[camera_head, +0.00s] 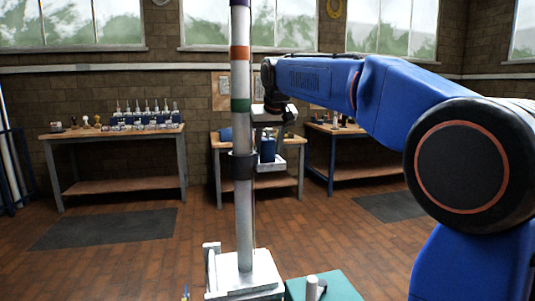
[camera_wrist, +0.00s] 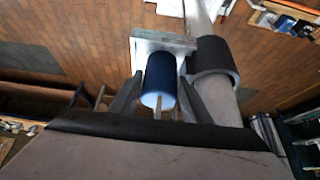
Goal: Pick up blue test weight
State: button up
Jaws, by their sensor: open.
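The blue test weight (camera_head: 267,151) is an upright blue cylinder on the small pale plate (camera_head: 278,164) that juts from the mast. In the wrist view the weight (camera_wrist: 160,74) shows a lighter end face towards me, with the plate (camera_wrist: 147,43) behind it. My gripper (camera_head: 266,133) is above the weight, partly hidden by my own wrist in the head view. In the wrist view my gripper (camera_wrist: 160,101) is open, its fingers on either side of the weight's near end. Whether they touch it cannot be told.
The pale mast (camera_head: 243,205) with coloured bands stands close beside the weight. Its dark collar (camera_wrist: 213,62) is just right of the gripper in the wrist view. A green surface (camera_head: 338,288) with a grey cylinder (camera_head: 312,288) is low in front. Workbenches (camera_head: 115,134) line the back wall.

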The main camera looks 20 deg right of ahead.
jog(key=shift+x, duration=0.8)
jog(key=c, duration=0.9)
jog(key=shift+o, duration=0.2)
jog(key=shift+r, duration=0.15)
